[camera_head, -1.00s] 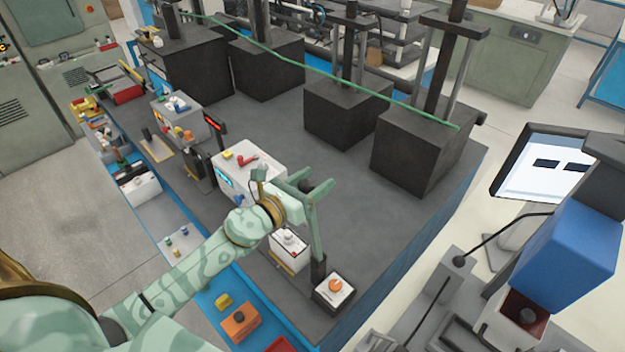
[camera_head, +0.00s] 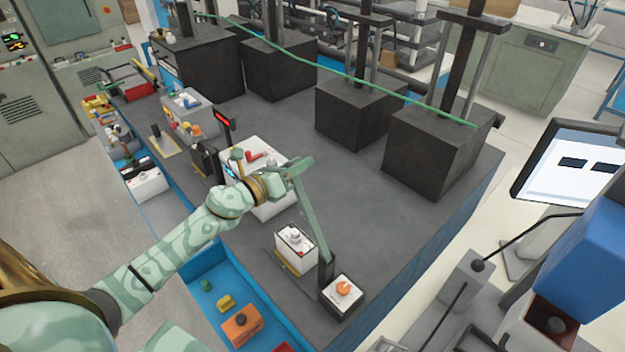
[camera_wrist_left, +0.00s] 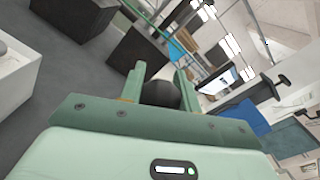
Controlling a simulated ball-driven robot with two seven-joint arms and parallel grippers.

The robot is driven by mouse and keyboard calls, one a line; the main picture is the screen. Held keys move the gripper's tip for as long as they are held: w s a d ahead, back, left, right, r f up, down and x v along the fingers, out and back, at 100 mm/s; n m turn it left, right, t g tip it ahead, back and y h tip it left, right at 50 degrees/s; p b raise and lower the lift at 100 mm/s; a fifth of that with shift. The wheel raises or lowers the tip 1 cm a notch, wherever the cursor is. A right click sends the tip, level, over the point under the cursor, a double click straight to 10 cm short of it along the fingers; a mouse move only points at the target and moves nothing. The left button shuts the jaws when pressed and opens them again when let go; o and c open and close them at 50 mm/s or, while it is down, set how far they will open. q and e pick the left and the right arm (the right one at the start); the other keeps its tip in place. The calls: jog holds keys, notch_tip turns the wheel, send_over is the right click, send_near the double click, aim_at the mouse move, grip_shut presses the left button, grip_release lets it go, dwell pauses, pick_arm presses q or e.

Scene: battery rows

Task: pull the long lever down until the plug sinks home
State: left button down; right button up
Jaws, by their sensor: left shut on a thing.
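The long lever (camera_head: 309,217) is a pale green bar. It rises from a dark foot beside a small white-topped block (camera_head: 343,291) with an orange round piece on it, and it leans to the upper left. My left gripper (camera_head: 292,170) is at its upper end. In the left wrist view, a dark round knob (camera_wrist_left: 160,94) sits between the two green fingers, which are shut on it. The plug cannot be told for certain; the orange piece (camera_head: 343,287) may be it. My right gripper is not in view.
A white box with a grey knob (camera_head: 295,243) stands close left of the lever. A larger white box (camera_head: 268,208) is behind my gripper. Dark blocks (camera_head: 440,150) stand at the back. Grey table (camera_head: 385,235) is clear to the lever's right.

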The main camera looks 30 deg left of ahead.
pick_arm(q)
jog(key=w+a+f+n+b, duration=0.2)
jog(key=a+f+n+b, duration=0.4)
jog(key=f+b, duration=0.3)
jog(key=w+a+f+n+b, duration=0.2)
jog(key=a+f+n+b, duration=0.3)
jog(key=f+b, duration=0.4)
notch_tip(320, 180, down, 4)
jog(key=shift+a+f+n, duration=0.1)
jog(key=shift+a+n, duration=0.25)
jog(key=shift+n, duration=0.25)
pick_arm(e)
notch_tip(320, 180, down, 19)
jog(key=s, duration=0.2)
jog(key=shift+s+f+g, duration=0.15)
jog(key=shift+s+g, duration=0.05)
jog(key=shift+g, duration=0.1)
pick_arm(q)
jog(key=c, duration=1.3)
grip_release()
jog(key=shift+f, duration=0.1)
jog(key=o, duration=0.3)
